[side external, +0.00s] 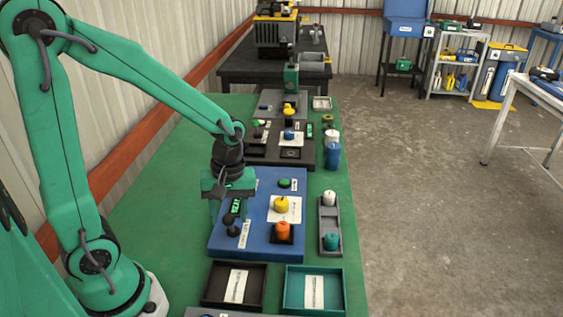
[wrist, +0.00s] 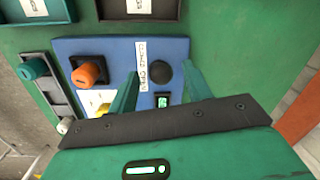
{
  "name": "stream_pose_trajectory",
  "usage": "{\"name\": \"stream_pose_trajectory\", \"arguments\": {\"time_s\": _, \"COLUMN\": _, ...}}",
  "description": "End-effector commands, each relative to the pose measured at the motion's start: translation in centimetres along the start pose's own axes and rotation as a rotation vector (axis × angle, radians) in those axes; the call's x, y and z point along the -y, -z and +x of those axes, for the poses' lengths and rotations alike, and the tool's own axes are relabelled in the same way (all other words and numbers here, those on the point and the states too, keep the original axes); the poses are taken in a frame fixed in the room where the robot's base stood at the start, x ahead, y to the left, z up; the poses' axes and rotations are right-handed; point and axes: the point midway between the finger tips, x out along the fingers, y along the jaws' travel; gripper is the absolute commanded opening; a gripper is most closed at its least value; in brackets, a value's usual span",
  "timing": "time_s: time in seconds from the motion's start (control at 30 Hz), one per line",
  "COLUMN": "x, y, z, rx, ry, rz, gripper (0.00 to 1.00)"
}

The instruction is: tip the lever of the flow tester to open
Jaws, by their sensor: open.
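In the wrist view the lever's round black top (wrist: 160,72) shows between my fingers, with the display (wrist: 163,101) just below. My gripper (wrist: 160,73) is open and empty, above the lever. In the side view my gripper (side external: 229,208) partly covers the panel's left part. The lever's tilt is hard to tell.
The panel also carries an orange knob (side external: 283,230), a yellow knob (side external: 281,205) and a green button (side external: 284,184). A black tray (side external: 206,293) and a teal tray (side external: 289,293) lie in front. A grey holder (side external: 330,217) stands right. Another dark panel (side external: 260,152) lies behind.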

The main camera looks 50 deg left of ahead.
Motion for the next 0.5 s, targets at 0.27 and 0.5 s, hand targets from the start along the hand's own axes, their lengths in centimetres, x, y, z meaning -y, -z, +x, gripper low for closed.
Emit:
{"name": "stream_pose_trajectory", "arguments": {"time_s": 0.27, "x": 0.1, "y": 0.2, "z": 3.2, "rx": 0.002, "ry": 0.002, "rz": 0.000, "gripper": 0.50}}
{"name": "stream_pose_trajectory", "arguments": {"time_s": 0.5, "x": 0.2, "y": 0.2, "z": 4.4, "rx": 0.001, "ry": -0.001, "rz": 0.000, "gripper": 0.50}}
